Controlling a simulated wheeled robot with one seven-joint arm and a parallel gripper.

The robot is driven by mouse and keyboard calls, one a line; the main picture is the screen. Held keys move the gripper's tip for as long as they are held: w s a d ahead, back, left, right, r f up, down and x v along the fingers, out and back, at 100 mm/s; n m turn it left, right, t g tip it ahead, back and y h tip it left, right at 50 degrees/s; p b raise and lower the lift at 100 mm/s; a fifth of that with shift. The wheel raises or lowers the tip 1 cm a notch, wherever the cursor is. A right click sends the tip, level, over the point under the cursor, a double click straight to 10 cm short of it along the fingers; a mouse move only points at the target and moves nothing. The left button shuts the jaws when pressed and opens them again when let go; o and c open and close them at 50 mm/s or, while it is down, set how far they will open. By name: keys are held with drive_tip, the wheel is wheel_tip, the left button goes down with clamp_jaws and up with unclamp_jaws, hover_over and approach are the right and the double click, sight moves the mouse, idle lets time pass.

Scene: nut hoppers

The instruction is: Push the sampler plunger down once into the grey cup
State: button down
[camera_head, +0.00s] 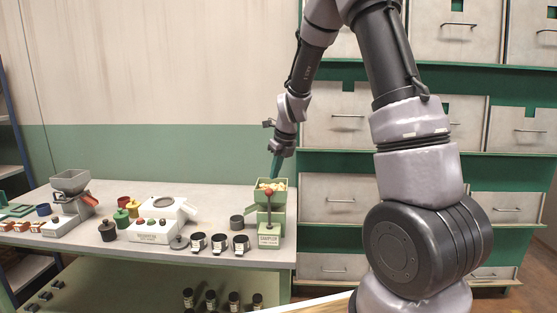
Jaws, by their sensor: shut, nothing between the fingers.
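The green sampler (269,240) stands at the right end of the table, with a labelled front and a hopper (262,198) of pale nuts on top. A small red knob (268,192) shows at its front, perhaps the plunger's top. A dark grey cup (237,222) stands on the table just left of the sampler; I cannot tell whether it is the task's grey cup. My gripper (274,174) points down above the back of the hopper, with its teal fingers shut and empty. Whether the fingertips touch the nuts or hopper is unclear.
Several dark labelled jars (220,243) stand in a row left of the sampler. A white device (158,230) and a grey-hopper machine (68,205) stand further left. Drawer shelves (335,200) rise behind on the right.

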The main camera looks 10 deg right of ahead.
drive_tip(key=x, duration=0.5)
